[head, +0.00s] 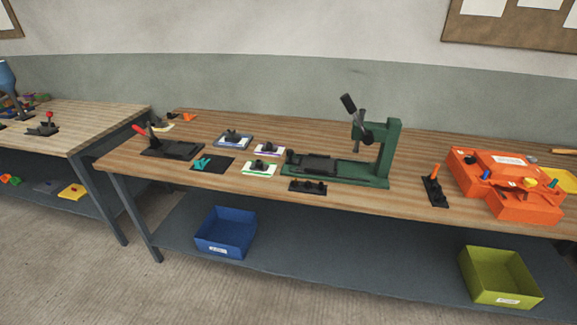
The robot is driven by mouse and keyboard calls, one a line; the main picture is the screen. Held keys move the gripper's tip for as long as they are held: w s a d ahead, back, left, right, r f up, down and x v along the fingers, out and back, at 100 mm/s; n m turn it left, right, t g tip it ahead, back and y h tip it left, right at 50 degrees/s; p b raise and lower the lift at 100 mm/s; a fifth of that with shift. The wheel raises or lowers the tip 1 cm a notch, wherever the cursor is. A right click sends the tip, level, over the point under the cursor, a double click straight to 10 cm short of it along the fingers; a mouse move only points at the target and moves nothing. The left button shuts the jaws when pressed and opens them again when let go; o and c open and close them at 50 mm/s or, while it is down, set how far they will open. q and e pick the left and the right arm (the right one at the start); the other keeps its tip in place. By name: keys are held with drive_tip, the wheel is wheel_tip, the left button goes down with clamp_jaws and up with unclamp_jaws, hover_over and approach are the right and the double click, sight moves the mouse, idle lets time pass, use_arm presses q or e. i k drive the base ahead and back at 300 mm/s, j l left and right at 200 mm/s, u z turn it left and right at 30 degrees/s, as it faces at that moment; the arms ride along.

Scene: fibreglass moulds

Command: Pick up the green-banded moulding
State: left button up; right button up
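The green-banded moulding (260,169) lies on the wooden workbench (240,198), left of the green press. It looks like a pale, flat piece with a green edge along its front and a dark part on top. A similar piece with a purple edge (270,151) lies just behind it, and a larger grey-blue one (233,141) lies behind to the left. Neither of my grippers is in view.
A green lever press (388,150) stands right of the moulding. A dark clamp with a red handle (172,149) and a dark mat with teal pieces (212,164) lie left. An orange case (505,185) is far right. Blue (226,240) and yellow-green (500,290) bins sit on the lower shelf.

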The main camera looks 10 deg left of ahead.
sight(258, 168)
drive_tip(key=i+j+u, duration=0.25)
drive_tip(key=i+j, duration=0.35)
drive_tip(key=j, duration=0.15)
drive_tip(key=i+j+u, duration=0.3)
drive_tip(key=i+j, duration=0.3)
drive_tip(key=i, duration=0.1)
